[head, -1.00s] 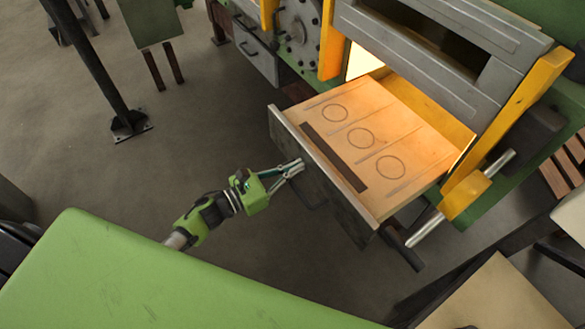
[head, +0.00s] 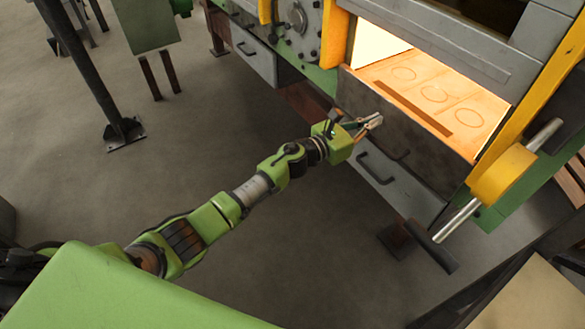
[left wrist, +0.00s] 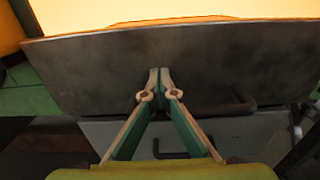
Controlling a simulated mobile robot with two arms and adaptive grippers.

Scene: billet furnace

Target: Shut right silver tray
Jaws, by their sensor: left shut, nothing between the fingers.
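The right silver tray (head: 405,128) has a dark metal front panel, and its tan floor with ring marks shows behind in the glowing furnace opening. The tray is mostly inside the furnace. Its front also fills the upper part of the left wrist view (left wrist: 230,60), with a dark handle (left wrist: 215,107) partly behind the fingers. My left gripper (head: 374,121) is shut and empty, its fingertips at the tray's front panel near the upper left part. In the left wrist view the closed fingertips (left wrist: 160,73) overlap the panel; contact is hard to tell. My right gripper is not in view.
A grey drawer (head: 400,192) with a dark handle is below the tray. Yellow posts (head: 334,50) flank the opening, and a yellow block with a silver rod (head: 500,175) is at right. Open floor (head: 250,160) lies left of the furnace.

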